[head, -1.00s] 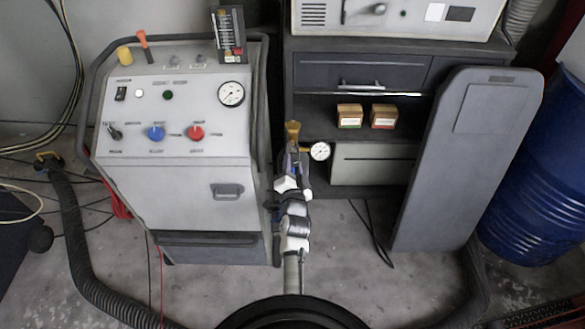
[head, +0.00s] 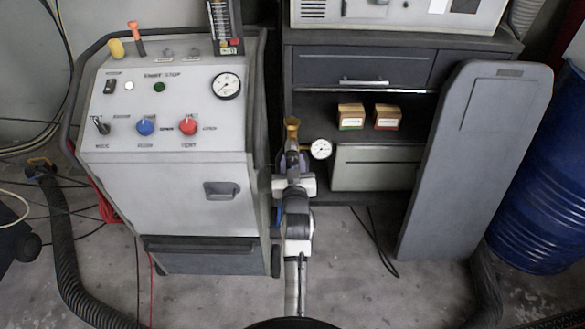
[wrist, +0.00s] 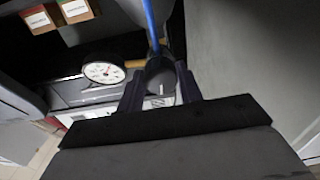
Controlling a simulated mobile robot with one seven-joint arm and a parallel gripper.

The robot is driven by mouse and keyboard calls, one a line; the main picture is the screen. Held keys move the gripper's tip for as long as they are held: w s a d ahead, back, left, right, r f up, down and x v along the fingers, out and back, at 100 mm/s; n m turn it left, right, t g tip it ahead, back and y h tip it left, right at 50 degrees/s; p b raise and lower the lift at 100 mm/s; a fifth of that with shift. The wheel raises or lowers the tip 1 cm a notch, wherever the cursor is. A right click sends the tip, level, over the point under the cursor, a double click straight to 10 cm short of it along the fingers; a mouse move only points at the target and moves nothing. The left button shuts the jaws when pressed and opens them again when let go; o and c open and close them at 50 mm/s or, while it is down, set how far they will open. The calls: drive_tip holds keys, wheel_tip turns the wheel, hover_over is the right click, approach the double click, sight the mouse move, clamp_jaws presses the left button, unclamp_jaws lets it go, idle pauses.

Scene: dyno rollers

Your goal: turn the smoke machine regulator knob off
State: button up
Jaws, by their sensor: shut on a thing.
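The smoke machine regulator knob (wrist: 160,74) appears as a dark round cap between the fingertips of my gripper (wrist: 160,86) in the wrist view. The fingers are shut on its sides. A white gauge (wrist: 104,72) sits just left of it, and a blue hose (wrist: 151,22) runs up behind it. In the head view, my gripper (head: 292,150) is at the regulator beside the grey machine's right side. The brass fitting (head: 292,124) and the gauge (head: 320,149) show past it. The knob is hidden there by my gripper and arm.
The grey machine (head: 170,185) with red and blue knobs stands close on the left. A dark cabinet (head: 350,70) with two small boxes (head: 351,116) is behind. A grey panel (head: 475,160) and a blue barrel (head: 540,190) stand on the right.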

drive_tip(key=shift+r+n+b, duration=0.1)
drive_tip(key=shift+n+b, duration=0.25)
drive_tip(key=shift+n, duration=0.45)
drive_tip(key=o, duration=1)
